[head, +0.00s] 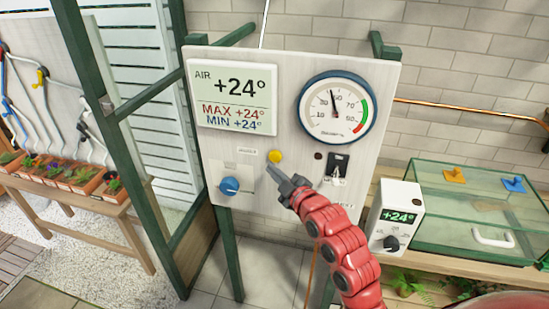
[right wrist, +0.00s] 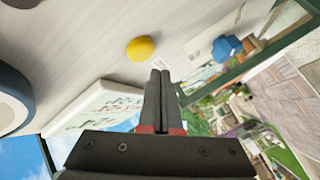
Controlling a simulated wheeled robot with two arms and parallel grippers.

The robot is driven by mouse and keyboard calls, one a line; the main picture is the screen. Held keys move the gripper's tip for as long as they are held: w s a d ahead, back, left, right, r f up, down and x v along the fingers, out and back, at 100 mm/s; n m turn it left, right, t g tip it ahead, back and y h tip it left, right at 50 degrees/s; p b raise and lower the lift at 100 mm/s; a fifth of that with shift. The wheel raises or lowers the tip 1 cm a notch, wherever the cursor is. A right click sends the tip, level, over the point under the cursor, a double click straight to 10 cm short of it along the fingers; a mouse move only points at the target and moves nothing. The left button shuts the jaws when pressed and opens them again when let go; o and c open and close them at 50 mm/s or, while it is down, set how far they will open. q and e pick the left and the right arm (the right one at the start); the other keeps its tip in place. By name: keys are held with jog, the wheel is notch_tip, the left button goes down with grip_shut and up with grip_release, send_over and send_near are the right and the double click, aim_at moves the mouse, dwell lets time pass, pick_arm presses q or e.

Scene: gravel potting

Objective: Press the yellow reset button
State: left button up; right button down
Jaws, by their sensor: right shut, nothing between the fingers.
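The yellow button (head: 275,156) is a small round knob on the white panel (head: 225,152), below and right of the air display. It also shows in the right wrist view (right wrist: 141,48), up and left of the fingertips. My right gripper (head: 272,172) is shut and empty, its tips just below the button in the head view. In the right wrist view the closed fingers (right wrist: 160,75) point toward the panel, and a gap shows between them and the button. I cannot tell the exact distance to the panel. My left gripper is not in view.
Around the button are the air display (head: 232,97), a round dial gauge (head: 337,107), a blue knob (head: 229,186) and a small black switch (head: 338,165). A white thermostat box (head: 396,215) and a glass case (head: 475,210) stand on the right bench. Potted plants stand at left.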

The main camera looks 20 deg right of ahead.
jog(key=s+a, duration=0.2)
jog(key=s, duration=0.1)
jog(key=shift+s, duration=0.1)
dwell(0.8)
